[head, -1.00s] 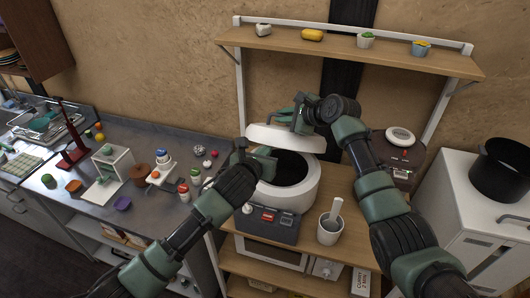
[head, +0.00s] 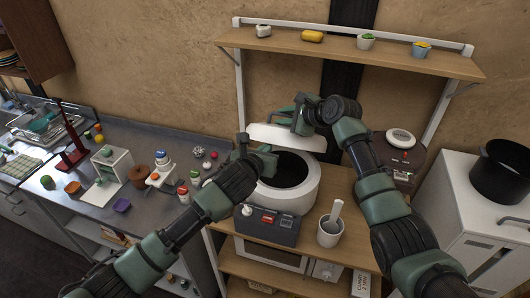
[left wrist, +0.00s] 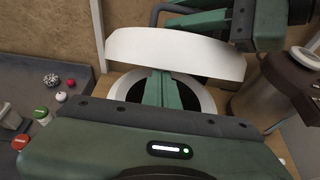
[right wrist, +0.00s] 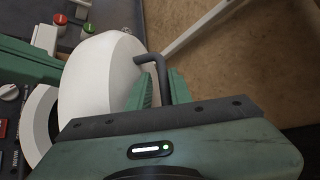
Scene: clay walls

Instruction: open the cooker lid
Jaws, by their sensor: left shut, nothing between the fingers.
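The white round cooker (head: 305,197) stands on the wooden shelf unit, with its dark round opening showing. Its white lid (head: 286,138) is tilted up at the back of the opening; it also shows in the left wrist view (left wrist: 180,52) and the right wrist view (right wrist: 98,80). My right gripper (head: 303,118) is behind the raised lid, its fingers closed around the dark bent lid handle (right wrist: 168,62). My left gripper (head: 270,152) is shut and empty at the left side of the opening, in front of the lid. Its fingers hide part of the cooker rim.
A cup with a utensil (head: 330,230) stands right of the cooker's control panel. A brown appliance (head: 405,158) is farther right. The grey counter (head: 150,218) at left holds several small items. A wall shelf (head: 350,48) runs above, and a black pot (head: 502,170) is far right.

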